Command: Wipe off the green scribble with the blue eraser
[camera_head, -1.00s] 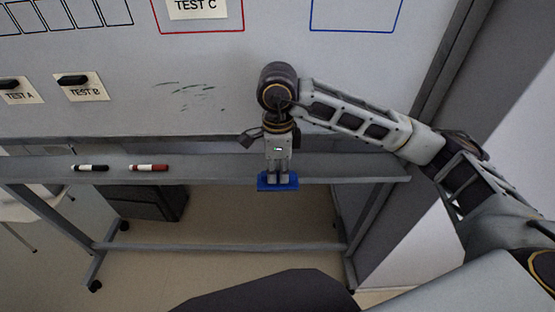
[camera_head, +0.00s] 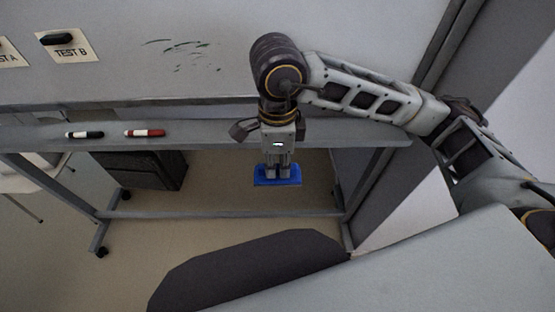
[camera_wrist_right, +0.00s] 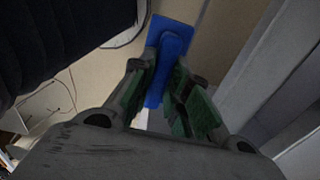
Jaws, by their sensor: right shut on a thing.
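The blue eraser (camera_head: 278,181) is held in my right gripper (camera_head: 278,170), which points down in front of the board's tray. In the right wrist view the eraser (camera_wrist_right: 172,52) sits between the fingers of the right gripper (camera_wrist_right: 165,95). The green scribble (camera_head: 182,53) is a patch of broken dark green strokes on the whiteboard (camera_head: 120,80). It lies to the left of my right wrist in the head view, and above the level of the eraser. The eraser is apart from the board. My left gripper is not in view.
A black marker (camera_head: 85,134) and a red marker (camera_head: 145,133) lie on the tray (camera_head: 200,134). A TEST B label with a black piece (camera_head: 58,40) is on the board at upper left. The board's stand legs (camera_head: 100,232) and a dark cabinet (camera_head: 150,170) are below.

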